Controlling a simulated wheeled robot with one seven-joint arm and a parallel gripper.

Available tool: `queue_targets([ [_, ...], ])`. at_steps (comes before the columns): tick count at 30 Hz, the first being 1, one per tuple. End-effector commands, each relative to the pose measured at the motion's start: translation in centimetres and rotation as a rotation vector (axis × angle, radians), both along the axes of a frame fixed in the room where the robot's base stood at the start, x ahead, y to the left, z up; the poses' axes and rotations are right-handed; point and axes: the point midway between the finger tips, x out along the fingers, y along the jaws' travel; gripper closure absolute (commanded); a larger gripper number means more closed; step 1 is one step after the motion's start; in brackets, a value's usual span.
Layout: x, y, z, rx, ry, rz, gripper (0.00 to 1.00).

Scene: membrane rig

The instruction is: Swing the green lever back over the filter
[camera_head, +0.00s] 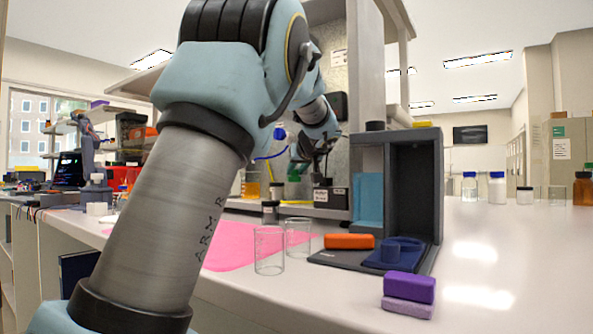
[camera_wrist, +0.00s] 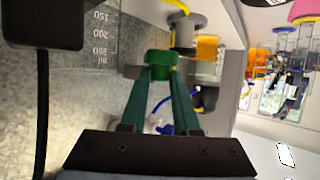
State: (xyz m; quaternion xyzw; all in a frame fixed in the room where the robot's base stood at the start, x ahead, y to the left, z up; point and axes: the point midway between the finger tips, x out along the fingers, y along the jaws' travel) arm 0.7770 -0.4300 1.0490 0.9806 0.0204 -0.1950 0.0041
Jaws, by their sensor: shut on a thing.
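My gripper (camera_wrist: 161,82) shows in the wrist view with its two dark green fingers closing in on a green piece, the green lever's knob (camera_wrist: 158,60), held between the fingertips. Just beyond it is a grey round fitting (camera_wrist: 184,32) with a yellow ring, in front of a light grey upright panel. I cannot tell for sure which part is the filter. In the head view my gripper (camera_head: 318,152) is at the back of the bench by the rig, small and partly behind my arm. The lever cannot be made out clearly there.
Two clear beakers (camera_head: 270,250) stand on the bench by a pink mat (camera_head: 232,252). A dark grey open frame (camera_head: 415,190) stands to the right, with an orange block (camera_head: 349,241) before it. Purple blocks (camera_head: 409,288) lie near the front.

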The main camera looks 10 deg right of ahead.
Motion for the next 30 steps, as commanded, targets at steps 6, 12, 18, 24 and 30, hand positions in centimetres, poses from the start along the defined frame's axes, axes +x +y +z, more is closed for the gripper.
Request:
queue_targets([
  [6, 0.0, 0.0, 0.0, 0.0, 0.0, 0.0, 1.0],
  [12, 0.0, 0.2, 0.0, 0.0, 0.001, -0.013, 1.0],
  [18, 0.1, 0.7, 0.2, 0.0, 0.002, -0.081, 1.0],
  [24, 0.2, 1.3, 0.4, -0.001, 0.003, -0.177, 1.0],
  [30, 0.3, 1.9, 0.5, -0.001, 0.003, -0.265, 1.0],
])
